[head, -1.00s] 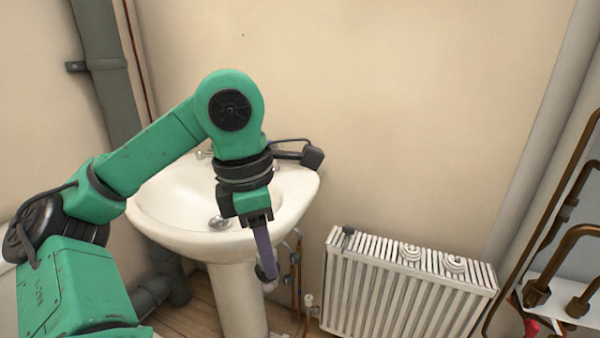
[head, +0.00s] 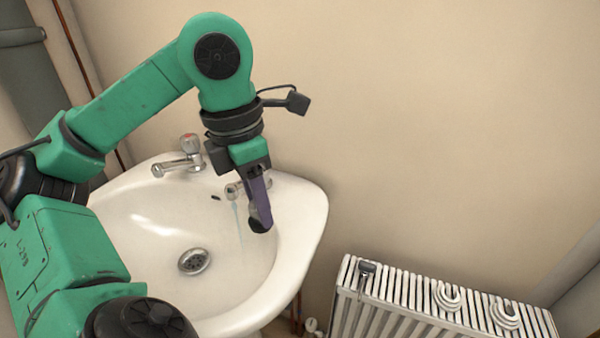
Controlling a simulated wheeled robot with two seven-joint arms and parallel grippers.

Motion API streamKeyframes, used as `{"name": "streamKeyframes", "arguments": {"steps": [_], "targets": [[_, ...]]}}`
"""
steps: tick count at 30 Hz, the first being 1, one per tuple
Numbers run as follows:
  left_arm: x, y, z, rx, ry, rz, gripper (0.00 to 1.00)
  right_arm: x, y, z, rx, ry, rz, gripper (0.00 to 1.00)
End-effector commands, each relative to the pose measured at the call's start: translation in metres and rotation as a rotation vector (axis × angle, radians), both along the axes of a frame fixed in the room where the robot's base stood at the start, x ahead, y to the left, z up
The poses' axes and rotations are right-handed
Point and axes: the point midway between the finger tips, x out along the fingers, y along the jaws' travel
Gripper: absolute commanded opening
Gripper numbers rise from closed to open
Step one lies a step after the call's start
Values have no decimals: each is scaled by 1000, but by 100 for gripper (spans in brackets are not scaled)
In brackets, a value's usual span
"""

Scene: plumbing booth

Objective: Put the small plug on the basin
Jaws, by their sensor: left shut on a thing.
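The white basin (head: 310,225) stands against the wall, with a metal drain (head: 193,262) in its bowl. My left gripper (head: 260,207) points down over the right side of the basin, near the right tap. Its purple fingers are shut on a small dark thing (head: 260,226) at their tips, which looks like the small plug. My right gripper is not in view.
A tap with a red top (head: 189,145) and a right tap (head: 234,190) stand at the basin's back. A thin pale streak, perhaps water, hangs below the right tap. A white radiator (head: 440,318) with a dark piece (head: 367,268) and ring-shaped pieces on top stands at right.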

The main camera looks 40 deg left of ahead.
Motion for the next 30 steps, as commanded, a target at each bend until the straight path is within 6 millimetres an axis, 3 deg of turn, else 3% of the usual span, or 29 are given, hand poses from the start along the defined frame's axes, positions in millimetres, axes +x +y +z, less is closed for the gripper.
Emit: {"name": "streamKeyframes", "arguments": {"steps": [1,4,8,25,30], "targets": [[8,3,9,-2,7,2,0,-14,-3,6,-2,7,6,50],[26,9,9,-1,7,2,0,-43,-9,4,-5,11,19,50],[52,19,10,1,11,4,0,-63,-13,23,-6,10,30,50],[159,56,3,3,3,2,0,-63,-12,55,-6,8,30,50],[160,56,-26,-2,1,-1,0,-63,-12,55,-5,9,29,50]]}}
